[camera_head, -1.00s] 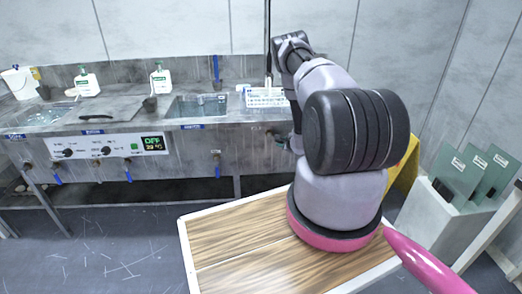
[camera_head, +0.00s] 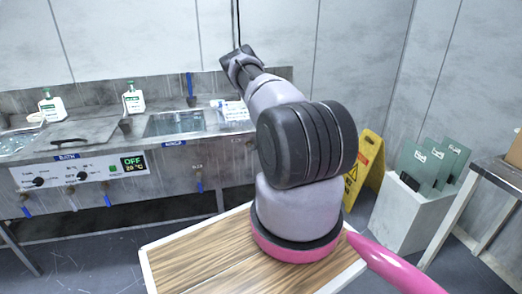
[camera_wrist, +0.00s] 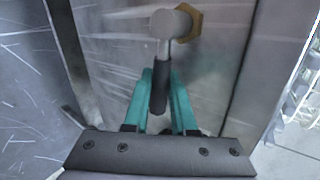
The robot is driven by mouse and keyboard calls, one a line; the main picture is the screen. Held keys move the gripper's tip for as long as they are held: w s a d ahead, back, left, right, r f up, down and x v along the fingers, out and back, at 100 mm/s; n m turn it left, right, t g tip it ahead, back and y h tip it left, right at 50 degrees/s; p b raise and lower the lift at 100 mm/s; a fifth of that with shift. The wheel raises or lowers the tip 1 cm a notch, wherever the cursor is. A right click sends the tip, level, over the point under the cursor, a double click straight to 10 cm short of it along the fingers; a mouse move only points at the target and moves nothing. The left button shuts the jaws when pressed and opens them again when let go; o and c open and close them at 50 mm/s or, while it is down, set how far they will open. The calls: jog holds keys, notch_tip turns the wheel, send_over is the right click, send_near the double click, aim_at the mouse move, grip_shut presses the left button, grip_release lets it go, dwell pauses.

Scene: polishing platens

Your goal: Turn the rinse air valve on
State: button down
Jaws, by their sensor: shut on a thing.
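In the wrist view, a valve (camera_wrist: 165,24) with a grey round body and a brass hex nut sits on a metal panel. Its lever (camera_wrist: 159,92) has a black grip and points down the picture. My gripper (camera_wrist: 162,82) has its two teal fingers on either side of the black grip and is shut on it. No label on this valve shows. In the head view, my arm hides the gripper and this valve. The rinse basin (camera_head: 178,124) is left of my arm, with a blue RINSE label on its front edge.
The bench front carries several blue-handled taps (camera_head: 200,184) and a control panel (camera_head: 82,171) reading OFF. A wooden-topped surface (camera_head: 200,262) lies below my arm. A yellow warning sign (camera_head: 366,165) and a grey block (camera_head: 412,215) with green plates stand at right.

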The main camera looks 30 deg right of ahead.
jog(key=c, duration=1)
grip_release()
jog(key=shift+s, duration=0.1)
jog(key=v, duration=1)
jog(key=shift+s+r, duration=0.2)
jog(key=shift+a, duration=0.1)
